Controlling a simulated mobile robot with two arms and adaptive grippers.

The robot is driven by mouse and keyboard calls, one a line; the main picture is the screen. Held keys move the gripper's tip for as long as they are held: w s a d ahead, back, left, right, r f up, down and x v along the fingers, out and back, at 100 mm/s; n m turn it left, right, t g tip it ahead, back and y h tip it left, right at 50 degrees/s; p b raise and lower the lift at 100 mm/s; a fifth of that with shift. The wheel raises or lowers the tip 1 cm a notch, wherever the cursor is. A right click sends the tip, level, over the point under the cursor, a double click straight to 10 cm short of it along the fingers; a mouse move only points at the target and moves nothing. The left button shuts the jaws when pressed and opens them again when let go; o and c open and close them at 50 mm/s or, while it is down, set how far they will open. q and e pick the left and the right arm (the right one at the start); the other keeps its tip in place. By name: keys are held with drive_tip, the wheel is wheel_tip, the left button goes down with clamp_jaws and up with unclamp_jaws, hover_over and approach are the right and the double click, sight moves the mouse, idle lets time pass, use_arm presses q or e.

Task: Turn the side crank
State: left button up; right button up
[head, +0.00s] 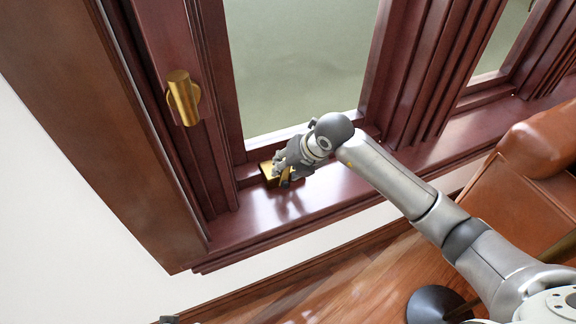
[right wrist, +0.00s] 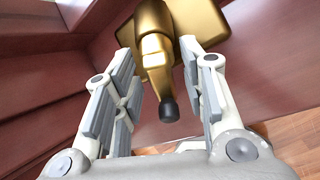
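The side crank (right wrist: 158,55) is a brass handle with a dark round tip, standing out from a brass base on the window frame. In the right wrist view it lies between the two fingers of my right gripper (right wrist: 160,100), which is open around it, with visible gaps on both sides. In the head view the brass crank base (head: 268,172) sits on the sill at the window's lower left corner, and my right gripper (head: 285,172) mostly hides the crank there. At the lower edge of the head view a small dark piece may be part of my left gripper; I cannot tell.
A brass latch (head: 183,97) is on the wooden frame at the upper left. The dark red sill (head: 340,180) runs to the right under the panes. A brown leather chair (head: 530,180) stands at the right, with a dark round base (head: 435,303) on the wooden floor.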

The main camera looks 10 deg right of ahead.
drive_tip(key=c, duration=0.7)
drive_tip(key=shift+o, duration=0.2)
drive_tip(key=shift+r, duration=0.1)
drive_tip(key=shift+n+h+p, duration=0.3)
drive_tip(key=shift+n+h, duration=0.1)
drive_tip(key=shift+n, duration=0.3)
drive_tip(key=shift+d+n, duration=0.1)
drive_tip(key=shift+n, duration=0.3)
drive_tip(key=shift+n+h, duration=0.7)
drive_tip(key=shift+n, duration=0.2)
use_arm(q)
drive_tip(key=shift+f, duration=0.5)
use_arm(e)
drive_tip(key=o, duration=1)
